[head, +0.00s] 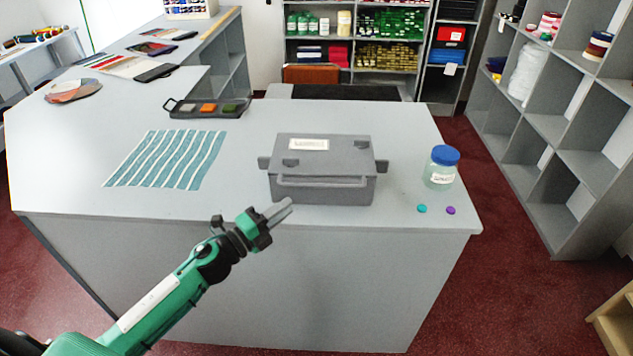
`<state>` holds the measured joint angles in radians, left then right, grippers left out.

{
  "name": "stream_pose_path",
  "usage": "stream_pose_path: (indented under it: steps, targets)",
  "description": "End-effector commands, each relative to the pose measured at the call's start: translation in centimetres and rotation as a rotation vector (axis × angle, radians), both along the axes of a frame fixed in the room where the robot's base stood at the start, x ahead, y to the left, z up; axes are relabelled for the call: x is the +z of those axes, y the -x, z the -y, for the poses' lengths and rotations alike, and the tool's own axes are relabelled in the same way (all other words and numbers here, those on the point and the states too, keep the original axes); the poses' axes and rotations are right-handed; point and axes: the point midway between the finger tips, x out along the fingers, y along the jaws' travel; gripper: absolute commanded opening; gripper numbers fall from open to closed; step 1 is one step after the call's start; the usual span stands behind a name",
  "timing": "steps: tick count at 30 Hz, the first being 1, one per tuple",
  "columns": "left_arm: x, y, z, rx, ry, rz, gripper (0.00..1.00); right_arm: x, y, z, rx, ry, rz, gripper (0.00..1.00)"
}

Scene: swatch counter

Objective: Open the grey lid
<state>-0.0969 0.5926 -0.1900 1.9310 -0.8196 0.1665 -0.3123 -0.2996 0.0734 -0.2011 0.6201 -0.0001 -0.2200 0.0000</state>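A grey box (322,192) stands on the counter, right of its middle. Its grey lid (345,152) is down flat on the box, with a white label (309,144) on top and a bar handle (322,182) along the front. My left gripper (284,208) is at the counter's front edge, just in front of the box's lower left corner in the picture. Its fingers point up and right toward the box and look empty; the gap between them is not clear. It appears apart from the handle. My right gripper is not in view.
A jar with a blue lid (441,170) and two small discs, teal (422,208) and purple (451,210), are right of the box. A striped cloth (168,160) lies left. A dark tray (208,108) with colored blocks is behind. Bare counter (243,170) separates cloth and box.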

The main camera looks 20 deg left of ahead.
Motion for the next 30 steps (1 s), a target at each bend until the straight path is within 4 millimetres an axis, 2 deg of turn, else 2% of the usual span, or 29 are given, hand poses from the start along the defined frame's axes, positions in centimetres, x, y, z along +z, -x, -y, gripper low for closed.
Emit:
stream_pose_path:
  steps: [1,12,18,23,30]
  targets:
    - [0.5,-0.9,0.4,0.001,0.003,0.001,0.20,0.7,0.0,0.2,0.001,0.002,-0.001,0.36]
    - [1.3,-6.2,3.4,0.002,0.004,0.000,0.20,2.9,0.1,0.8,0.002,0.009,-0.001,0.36]
    - [1.5,-8.5,4.7,0.002,0.004,-0.001,0.20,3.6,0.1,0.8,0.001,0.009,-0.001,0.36]
    - [1.5,-9.3,5.2,0.002,0.002,-0.002,0.20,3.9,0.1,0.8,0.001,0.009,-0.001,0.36]
    - [1.4,-9.4,5.3,0.002,0.002,-0.002,0.20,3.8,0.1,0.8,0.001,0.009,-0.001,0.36]
